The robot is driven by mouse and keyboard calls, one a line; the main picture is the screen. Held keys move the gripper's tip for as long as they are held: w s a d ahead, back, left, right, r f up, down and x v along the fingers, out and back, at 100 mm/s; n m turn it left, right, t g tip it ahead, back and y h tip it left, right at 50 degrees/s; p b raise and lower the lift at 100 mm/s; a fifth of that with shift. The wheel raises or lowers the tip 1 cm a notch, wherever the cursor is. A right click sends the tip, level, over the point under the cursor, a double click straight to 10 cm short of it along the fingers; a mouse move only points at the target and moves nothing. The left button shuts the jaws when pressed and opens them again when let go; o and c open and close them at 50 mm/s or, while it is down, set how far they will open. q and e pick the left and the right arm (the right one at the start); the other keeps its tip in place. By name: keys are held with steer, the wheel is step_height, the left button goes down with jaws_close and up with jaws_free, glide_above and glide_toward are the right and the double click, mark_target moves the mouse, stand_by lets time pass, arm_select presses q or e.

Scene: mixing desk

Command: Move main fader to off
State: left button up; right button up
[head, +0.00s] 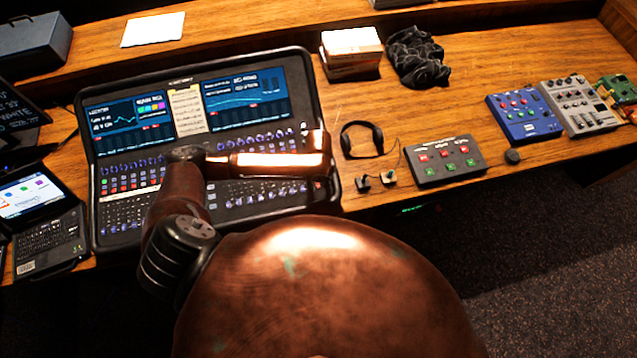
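The mixing console (125,232) is a black desk with two blue screens along its top and rows of knobs, coloured buttons and small controls below. I cannot single out the main fader; the controls are small and my copper arm covers part of them. My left arm lies across the console's middle, and its end, with the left gripper (318,158), is over the console's right edge. The fingers are not clear, so I cannot tell if they are open or shut, or if they touch anything. My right gripper is not in view.
A laptop (48,240) stands left of the console. To the right are headphones (362,140), a grey button box (445,160), a blue box (523,116) and a small mixer (578,106). Books (351,52) and a dark crumpled cloth (417,58) lie behind.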

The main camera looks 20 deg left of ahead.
mark_target(318, 186)
arm_select(q)
step_height(318, 186, up, 12)
stand_by(0.6)
stand_by(0.5)
